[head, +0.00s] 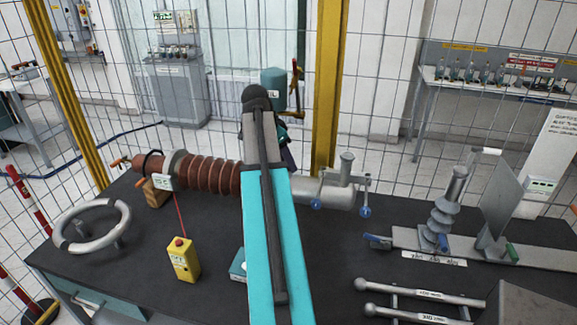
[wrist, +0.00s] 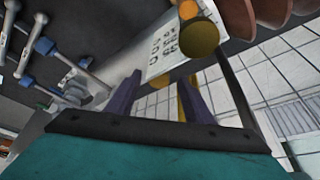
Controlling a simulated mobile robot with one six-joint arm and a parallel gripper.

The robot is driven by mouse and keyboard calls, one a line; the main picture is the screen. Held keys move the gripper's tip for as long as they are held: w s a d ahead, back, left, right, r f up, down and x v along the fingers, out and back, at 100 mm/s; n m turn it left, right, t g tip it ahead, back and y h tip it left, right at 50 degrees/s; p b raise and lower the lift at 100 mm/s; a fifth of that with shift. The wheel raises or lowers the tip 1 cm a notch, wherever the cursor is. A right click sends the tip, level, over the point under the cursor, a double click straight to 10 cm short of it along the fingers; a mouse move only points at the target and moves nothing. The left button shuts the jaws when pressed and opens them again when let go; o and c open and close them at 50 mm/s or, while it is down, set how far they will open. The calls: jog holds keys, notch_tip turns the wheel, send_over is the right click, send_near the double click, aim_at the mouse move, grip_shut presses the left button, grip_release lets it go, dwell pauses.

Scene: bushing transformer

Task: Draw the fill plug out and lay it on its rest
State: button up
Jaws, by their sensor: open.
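The bushing lies across the bench in the head view, with a brown ribbed insulator (head: 212,175) and a grey metal end (head: 318,192). My arm covers its middle. Brown ribs (wrist: 262,14) show at upper right. My gripper is mostly hidden behind my arm in the head view. I cannot identify the plug's rest.
A yellow box with a red button (head: 183,260), a grey ring (head: 92,226) and metal rods (head: 420,296) lie on the dark bench. An insulator stand (head: 440,215) is at right. A mesh fence with a yellow post (head: 327,80) stands behind.

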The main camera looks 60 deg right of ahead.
jog(key=c, duration=1.1)
jog(key=shift+r, duration=0.1)
jog(key=shift+r+b, duration=1.65)
jog(key=shift+r, duration=3.3)
jog(key=shift+f, duration=0.1)
